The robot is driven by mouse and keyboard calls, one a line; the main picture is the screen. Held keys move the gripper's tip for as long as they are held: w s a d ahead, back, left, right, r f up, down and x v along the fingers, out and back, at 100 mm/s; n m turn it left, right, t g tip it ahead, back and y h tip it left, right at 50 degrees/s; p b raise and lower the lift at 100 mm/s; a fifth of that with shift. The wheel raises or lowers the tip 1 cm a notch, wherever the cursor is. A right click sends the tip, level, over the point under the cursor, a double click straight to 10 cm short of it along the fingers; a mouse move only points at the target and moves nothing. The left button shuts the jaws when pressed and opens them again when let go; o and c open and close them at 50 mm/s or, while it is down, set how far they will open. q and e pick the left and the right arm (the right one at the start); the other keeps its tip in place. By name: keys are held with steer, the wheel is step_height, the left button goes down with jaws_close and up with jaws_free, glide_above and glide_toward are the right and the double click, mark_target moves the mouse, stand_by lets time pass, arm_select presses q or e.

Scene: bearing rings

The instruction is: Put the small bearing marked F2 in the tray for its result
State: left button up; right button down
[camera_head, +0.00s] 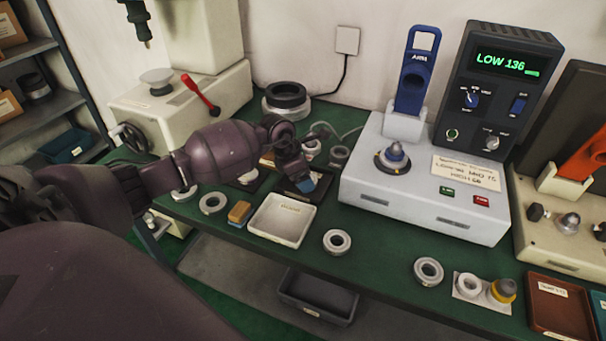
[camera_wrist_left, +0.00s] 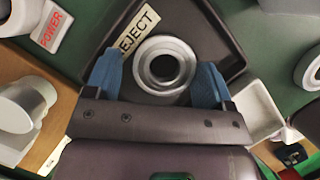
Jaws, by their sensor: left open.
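A light metal bearing ring (camera_wrist_left: 160,88) shows in the left wrist view, lying in a dark tray (camera_wrist_left: 222,42) with a label reading REJECT. No F2 mark is readable on it. My left gripper (camera_head: 306,181) is at this tray in the head view and hides most of it. Its blue fingertips, also in the left wrist view (camera_wrist_left: 154,78), are open on either side of the ring; contact cannot be told. The grey gauge box (camera_head: 415,205) has an empty-looking post, and its dark display (camera_head: 500,62) reads LOW 136. My right gripper is not in view.
A white tray (camera_head: 282,240) stands in front of the dark one. Loose rings lie beside it, one at the left (camera_head: 212,212) and one at the right (camera_head: 337,252). Another ring (camera_head: 428,283) lies farther right, near a brown tray (camera_head: 560,318). A dark bin (camera_head: 318,308) sits below the table edge.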

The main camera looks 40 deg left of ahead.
arm_select(q)
steer(key=shift+s+d+f, duration=0.3)
steer(key=shift+s+f, duration=0.15)
steer(key=shift+f, duration=0.05)
steer(key=w+p+v, duration=0.1)
steer(key=p+v, duration=0.1)
steer(key=v, duration=1.1)
steer(key=shift+r, duration=0.15)
